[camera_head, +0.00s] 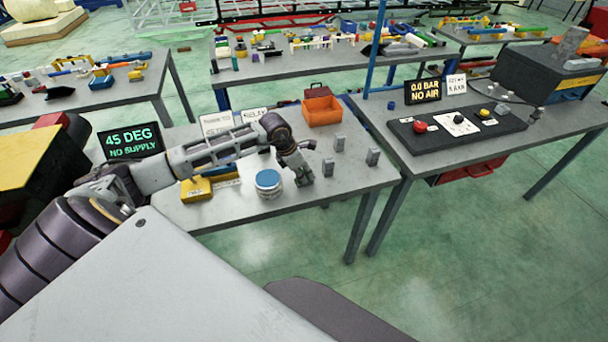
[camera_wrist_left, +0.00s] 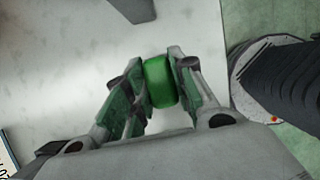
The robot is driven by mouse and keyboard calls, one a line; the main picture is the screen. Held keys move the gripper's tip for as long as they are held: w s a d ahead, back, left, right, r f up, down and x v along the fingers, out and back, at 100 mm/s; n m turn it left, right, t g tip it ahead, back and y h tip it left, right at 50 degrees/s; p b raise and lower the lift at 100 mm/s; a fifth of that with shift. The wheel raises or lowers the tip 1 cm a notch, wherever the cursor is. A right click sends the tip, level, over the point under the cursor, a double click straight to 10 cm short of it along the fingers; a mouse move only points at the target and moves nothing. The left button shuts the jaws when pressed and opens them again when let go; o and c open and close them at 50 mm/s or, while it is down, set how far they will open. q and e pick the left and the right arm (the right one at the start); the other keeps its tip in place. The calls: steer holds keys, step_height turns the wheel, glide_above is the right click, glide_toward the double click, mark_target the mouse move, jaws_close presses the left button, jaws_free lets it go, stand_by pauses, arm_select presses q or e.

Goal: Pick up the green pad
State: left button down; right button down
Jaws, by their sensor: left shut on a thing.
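The green pad (camera_wrist_left: 160,82) is a small rounded green piece in the left wrist view. It sits between the two fingers of my left gripper (camera_wrist_left: 158,80), which is shut on it. A pale grey surface shows behind it. In the head view my left gripper (camera_head: 303,176) points down over the right part of the middle table (camera_head: 285,215), just right of a round tin with a blue top (camera_head: 268,182). The pad cannot be made out in the head view. My right gripper is in neither view.
Several small grey blocks (camera_head: 372,156) stand right of my left gripper. An orange bin (camera_head: 322,110) is behind it, and a yellow box (camera_head: 196,188) is left of the tin. A second table (camera_head: 400,165) with a black control board (camera_head: 456,127) stands to the right.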

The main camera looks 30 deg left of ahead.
mark_target(304, 172)
arm_select(q)
step_height(304, 172, up, 10)
steer(key=shift+f+b, duration=0.1)
steer(key=shift+b, duration=0.8)
steer(key=c, duration=1.8)
jaws_free()
steer(key=c, duration=0.3)
